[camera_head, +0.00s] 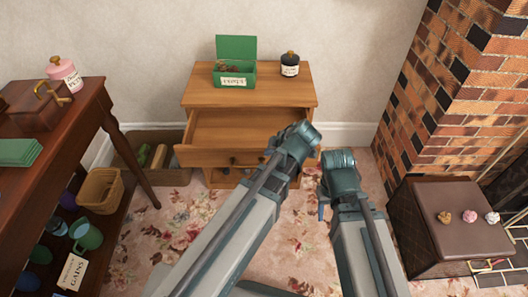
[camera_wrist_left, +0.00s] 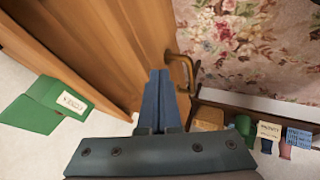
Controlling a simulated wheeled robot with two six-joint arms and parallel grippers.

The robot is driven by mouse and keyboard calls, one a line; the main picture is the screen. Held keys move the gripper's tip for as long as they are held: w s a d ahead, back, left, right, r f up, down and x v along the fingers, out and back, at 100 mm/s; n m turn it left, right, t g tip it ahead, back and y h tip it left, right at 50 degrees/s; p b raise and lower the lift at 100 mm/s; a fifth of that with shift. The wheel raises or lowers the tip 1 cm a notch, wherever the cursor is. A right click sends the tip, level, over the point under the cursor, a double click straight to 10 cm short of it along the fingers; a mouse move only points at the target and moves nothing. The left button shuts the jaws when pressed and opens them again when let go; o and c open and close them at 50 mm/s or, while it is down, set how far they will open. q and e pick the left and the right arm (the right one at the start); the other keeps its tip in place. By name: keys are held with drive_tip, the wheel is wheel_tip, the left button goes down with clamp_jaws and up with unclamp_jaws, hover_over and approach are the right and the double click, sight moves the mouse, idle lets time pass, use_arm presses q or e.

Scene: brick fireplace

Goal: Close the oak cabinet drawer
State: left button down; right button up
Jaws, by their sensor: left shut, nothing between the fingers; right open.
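The oak cabinet (camera_head: 285,96) stands against the back wall. Its upper drawer (camera_head: 205,157) is pulled out, with an empty-looking interior. My left gripper (camera_head: 296,145) is at the drawer's right front in the head view, with its fingertips largely hidden by the wrist. In the left wrist view its blue fingers (camera_wrist_left: 160,85) are shut and empty, close beside the wooden drawer front (camera_wrist_left: 145,25) and a brass handle (camera_wrist_left: 183,72). Contact cannot be told. My right gripper (camera_head: 323,202) is open and empty, low to the right of the cabinet, its fingers mostly hidden.
A green box (camera_head: 236,72) with its lid up and a black jar (camera_head: 290,65) stand on the cabinet. A dark table (camera_head: 85,110) is at left, a wooden crate (camera_head: 125,165) beside the cabinet. A brown chest (camera_head: 440,195) and brick fireplace (camera_head: 460,90) are at right.

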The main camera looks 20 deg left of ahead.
idle(0.3)
use_arm(q)
drive_tip(key=w+a, duration=0.3)
drive_tip(key=w, duration=0.7)
drive_tip(key=w+a, duration=0.2)
drive_tip(key=w, duration=0.8)
drive_tip(key=shift+w+a, duration=0.2)
drive_tip(key=shift+a, duration=0.2)
drive_tip(key=shift+w+r, duration=0.1)
drive_tip(key=shift+a, duration=0.1)
